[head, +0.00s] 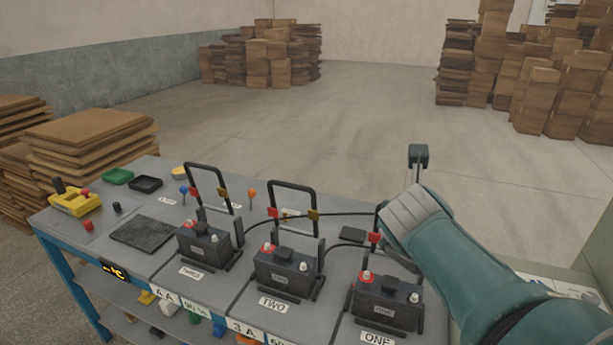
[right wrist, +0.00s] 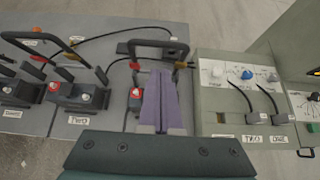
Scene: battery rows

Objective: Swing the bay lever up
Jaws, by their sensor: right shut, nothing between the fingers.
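My right gripper (right wrist: 160,78) is shut and empty, its two purple fingers together over bay ONE in the right wrist view. In the head view my forearm and wrist hide its fingertips. Bay ONE holds a black battery (head: 388,300) with a red terminal. A black hoop-shaped lever (right wrist: 184,48) stands behind the fingers there; whether they touch it I cannot tell. Bay TWO has a battery (head: 285,272) and an upright hoop (head: 293,184). Bay THREE has a battery (head: 204,245) and an upright hoop (head: 205,165). My left gripper is not in view.
A grey charger panel (right wrist: 215,100) with knobs and two black cables stands right of bay ONE. A black cable (head: 345,214) runs behind the bays. A yellow box (head: 75,204), a dark mat (head: 142,235) and trays sit on the left bench. Open floor lies beyond.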

